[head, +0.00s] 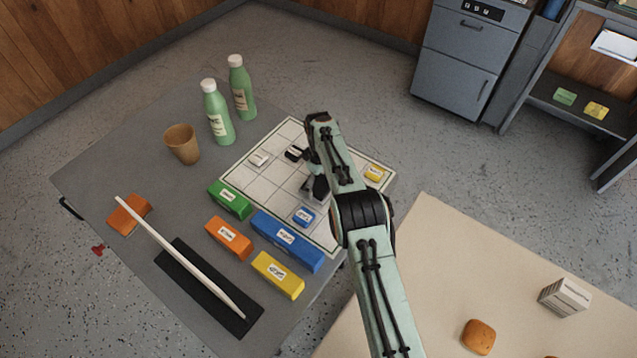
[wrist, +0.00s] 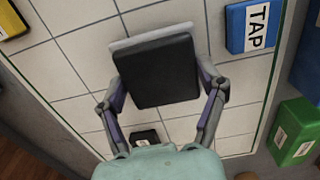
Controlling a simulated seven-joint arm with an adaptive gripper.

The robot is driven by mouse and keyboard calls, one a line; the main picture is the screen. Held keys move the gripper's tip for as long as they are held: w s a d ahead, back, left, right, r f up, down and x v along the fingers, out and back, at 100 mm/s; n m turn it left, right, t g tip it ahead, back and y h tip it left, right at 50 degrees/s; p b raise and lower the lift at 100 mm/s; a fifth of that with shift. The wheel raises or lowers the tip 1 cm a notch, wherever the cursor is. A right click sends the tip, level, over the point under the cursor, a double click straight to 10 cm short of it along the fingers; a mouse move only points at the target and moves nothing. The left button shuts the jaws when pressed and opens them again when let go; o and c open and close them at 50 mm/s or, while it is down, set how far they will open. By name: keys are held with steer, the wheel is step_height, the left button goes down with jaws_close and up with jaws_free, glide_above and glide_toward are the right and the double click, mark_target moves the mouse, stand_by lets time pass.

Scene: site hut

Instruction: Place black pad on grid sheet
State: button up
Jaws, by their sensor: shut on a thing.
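My gripper (wrist: 160,95) is shut on the black pad (wrist: 158,72), with a finger on each side of it. The pad is a dark rounded rectangle, and a pale grey layer shows past its far edge. The pad is over the grid sheet (wrist: 75,60); I cannot tell whether it touches the sheet. In the head view the white grid sheet (head: 243,172) lies on the grey table, and my gripper (head: 316,190) is over its middle. My arm hides part of the sheet, and the pad is not clearly seen there.
On the sheet are blue (head: 304,216), yellow (head: 373,173), white (head: 258,159) and black (head: 294,153) blocks. Green (head: 230,199), orange (head: 229,238), blue (head: 287,241) and yellow (head: 278,274) blocks line its front. Two bottles (head: 217,112) and a cup (head: 182,143) stand behind left.

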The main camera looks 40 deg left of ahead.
steer(key=shift+f, duration=0.25)
steer(key=shift+f, duration=0.15)
steer(key=o, duration=1.2)
